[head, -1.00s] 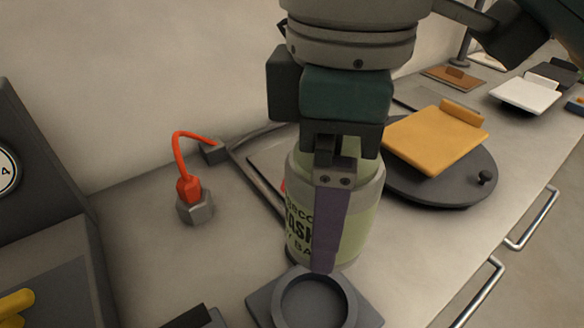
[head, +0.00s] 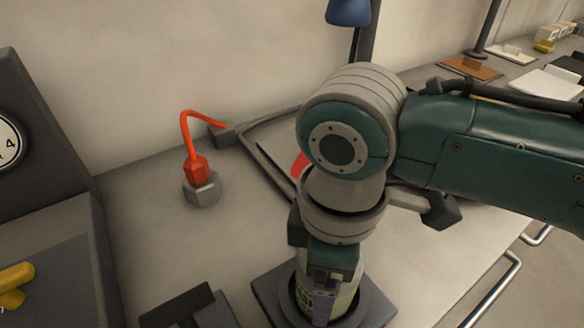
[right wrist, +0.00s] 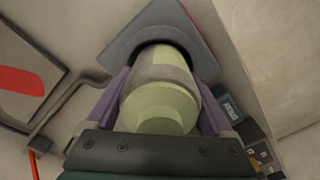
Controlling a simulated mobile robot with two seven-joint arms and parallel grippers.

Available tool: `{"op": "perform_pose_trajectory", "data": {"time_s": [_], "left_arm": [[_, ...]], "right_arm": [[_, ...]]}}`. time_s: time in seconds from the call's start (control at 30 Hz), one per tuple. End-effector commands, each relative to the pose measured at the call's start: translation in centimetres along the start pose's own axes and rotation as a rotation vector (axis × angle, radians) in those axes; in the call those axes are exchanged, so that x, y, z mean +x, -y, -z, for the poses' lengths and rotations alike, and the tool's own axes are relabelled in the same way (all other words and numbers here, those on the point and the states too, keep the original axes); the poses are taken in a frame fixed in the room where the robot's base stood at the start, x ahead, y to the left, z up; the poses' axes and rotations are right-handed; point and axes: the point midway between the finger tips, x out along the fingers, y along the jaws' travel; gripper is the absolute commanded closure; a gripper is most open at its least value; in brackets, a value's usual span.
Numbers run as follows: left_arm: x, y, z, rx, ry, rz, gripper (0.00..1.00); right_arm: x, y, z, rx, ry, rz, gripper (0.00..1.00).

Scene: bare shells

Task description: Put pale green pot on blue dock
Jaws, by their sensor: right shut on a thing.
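The pale green pot (head: 347,292) is upright in my right gripper (head: 323,305), whose purple fingers are shut on its sides. The right wrist view shows the pot (right wrist: 160,112) with a grey band, between the two fingers (right wrist: 160,88). A dark slate, faintly bluish square dock (head: 376,304) with a round recess surrounds the pot's lower end in the head view; it also shows in the right wrist view (right wrist: 128,40). The pot is over or in the recess; I cannot tell whether it touches the bottom. My left gripper is not in view.
A red plug (head: 197,168) with a curved cable stands in a grey hex socket (head: 202,190) left of the dock. A dark cabinet (head: 40,130) stands at far left. A metal handle (head: 488,290) lies along the front edge. The counter between plug and dock is clear.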

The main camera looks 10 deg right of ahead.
Motion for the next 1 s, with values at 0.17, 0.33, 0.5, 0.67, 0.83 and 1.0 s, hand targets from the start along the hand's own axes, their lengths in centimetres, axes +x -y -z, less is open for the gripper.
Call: {"op": "perform_pose_trajectory", "data": {"time_s": [0.17, 0.33, 0.5, 0.67, 0.83, 1.0], "left_arm": [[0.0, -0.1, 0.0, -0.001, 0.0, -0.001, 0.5], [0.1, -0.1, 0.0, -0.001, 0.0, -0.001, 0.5], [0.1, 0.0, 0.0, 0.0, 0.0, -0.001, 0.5], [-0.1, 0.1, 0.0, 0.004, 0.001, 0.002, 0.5], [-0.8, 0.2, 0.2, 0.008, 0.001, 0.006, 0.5], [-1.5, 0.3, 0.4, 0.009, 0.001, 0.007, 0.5]], "right_arm": [[0.0, 0.0, 0.0, 0.0, -0.001, 0.0, 0.93], [0.2, 0.0, 0.0, 0.001, 0.0, 0.001, 0.04], [0.2, 0.0, 0.0, 0.0, 0.001, 0.001, 0.0], [-0.2, 0.0, 0.0, 0.0, 0.0, 0.001, 0.0], [-2.8, 0.0, 0.1, 0.0, -0.003, 0.0, 0.0], [-6.8, -0.1, 0.1, -0.001, -0.003, -0.001, 0.0]]}}
